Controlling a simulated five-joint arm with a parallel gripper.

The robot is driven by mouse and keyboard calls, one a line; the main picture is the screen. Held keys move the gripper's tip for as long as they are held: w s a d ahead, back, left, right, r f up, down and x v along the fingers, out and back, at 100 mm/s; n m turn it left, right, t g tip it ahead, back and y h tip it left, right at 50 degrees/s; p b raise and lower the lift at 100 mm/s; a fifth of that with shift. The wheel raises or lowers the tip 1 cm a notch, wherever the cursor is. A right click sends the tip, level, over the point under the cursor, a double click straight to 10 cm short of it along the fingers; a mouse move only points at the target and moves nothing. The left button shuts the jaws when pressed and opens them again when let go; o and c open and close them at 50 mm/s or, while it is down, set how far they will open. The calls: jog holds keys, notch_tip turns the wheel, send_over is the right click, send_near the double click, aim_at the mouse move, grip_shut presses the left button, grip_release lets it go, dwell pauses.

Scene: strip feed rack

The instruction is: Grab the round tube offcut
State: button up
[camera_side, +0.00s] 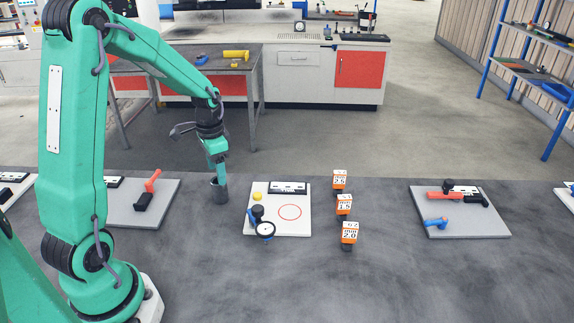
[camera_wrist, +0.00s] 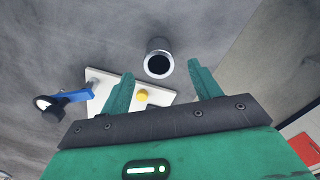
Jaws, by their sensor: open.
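The round tube offcut (camera_side: 220,194) is a short dark grey cylinder standing upright on the dark table. In the wrist view its pale ring-shaped end and dark hollow show, and the grey tube (camera_wrist: 151,47) lies between the lines of the two fingers, a little past the tips. My gripper (camera_side: 219,174) points down at the tube, its tips near the top rim. In the wrist view my gripper (camera_wrist: 160,70) has its green fingers spread wide with nothing between them. I cannot tell whether a fingertip touches the tube.
Right of the tube is a white board (camera_side: 291,228) with a yellow knob (camera_side: 257,196) and a blue-handled gauge (camera_side: 265,230). Orange-and-white marked blocks (camera_side: 344,204) stand further right. Grey boards with tools (camera_side: 464,222) lie at both sides. Bare table lies in front of the tube.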

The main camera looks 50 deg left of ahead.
aim_at(219, 188)
jog(key=shift+f, duration=1.15)
jog(key=shift+d+f, duration=0.1)
jog(key=shift+f, duration=2.5)
grip_shut()
jog(key=shift+r, duration=0.15)
